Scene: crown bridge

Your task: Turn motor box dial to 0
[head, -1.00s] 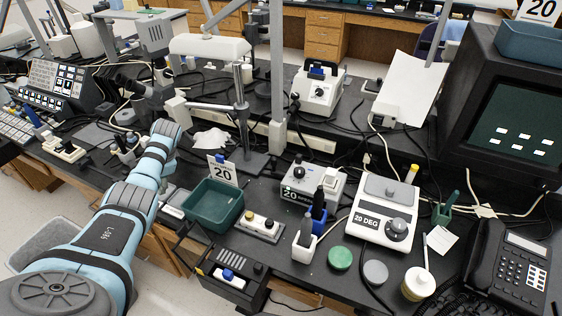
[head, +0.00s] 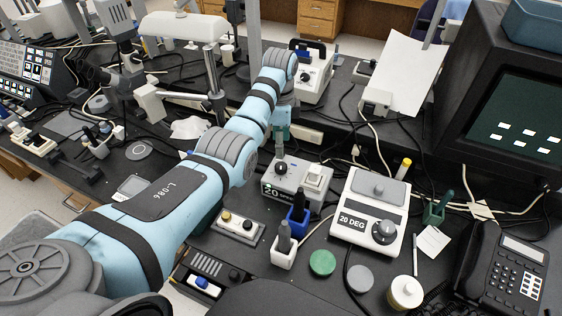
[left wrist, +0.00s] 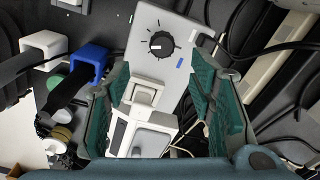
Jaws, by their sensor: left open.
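The motor box (head: 292,190) is a light grey box on the black bench, with a label reading 20 on its front. Its black dial (head: 281,167) and a white switch (head: 313,178) are on top. In the left wrist view the dial (left wrist: 161,44) has tick marks around it and a pale mark on its left side; no numbers are readable. My left gripper (head: 281,128) hangs just behind and above the box. In the left wrist view its teal fingers (left wrist: 158,72) are open and empty, spread around the switch end of the box, with the dial beyond the tips.
A blue holder (head: 298,222) and a white holder (head: 283,256) with dark items stand in front of the box. A scale-like device labelled 20 DEG (head: 352,219) stands to the right. A two-knob panel (head: 237,226) lies front left. Cables cross the bench behind.

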